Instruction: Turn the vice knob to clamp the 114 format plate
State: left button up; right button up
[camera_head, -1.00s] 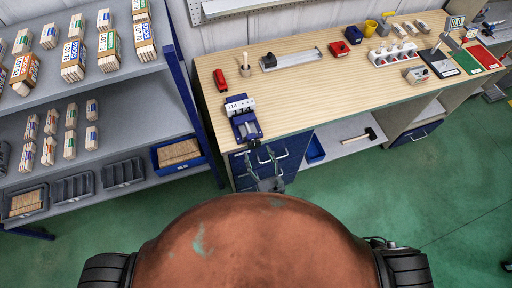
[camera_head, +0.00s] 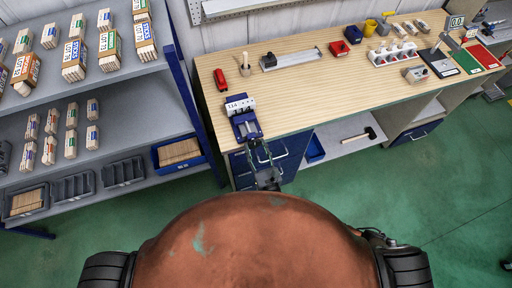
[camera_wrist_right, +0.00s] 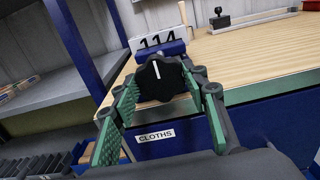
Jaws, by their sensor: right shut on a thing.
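The blue vice (camera_head: 244,122) stands at the front left edge of the wooden workbench. The white format plate (camera_head: 240,104) marked 114 stands upright in it; it also shows in the right wrist view (camera_wrist_right: 158,44). The black vice knob (camera_wrist_right: 160,78), with a white line pointing near upright, faces the right wrist camera. My right gripper (camera_wrist_right: 162,92) has its green-padded fingers on either side of the knob, shut on it. In the head view this gripper (camera_head: 259,152) reaches the front of the vice. My left gripper is not in view.
The workbench (camera_head: 300,95) holds a red stapler-like object (camera_head: 220,79), a metal rail fixture (camera_head: 292,59) and a white socket strip (camera_head: 393,54). Below the vice is a blue drawer front labelled CLOTHS (camera_wrist_right: 155,136). A grey shelf (camera_head: 110,140) stands left.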

jog(key=c, duration=0.4)
jog(key=shift+o, duration=0.2)
jog(key=shift+f+m+b, duration=0.2)
jog(key=shift+m+b, duration=0.6)
jog(key=shift+b, duration=0.3)
jog(key=m+b, duration=0.3)
jog(key=shift+r+m+b, duration=0.15)
jog(key=shift+m+b, duration=0.9)
jog(key=shift+m, duration=0.15)
jog(key=o, duration=1.2)
jog(key=shift+c, duration=0.2)
jog(key=shift+d, duration=0.1)
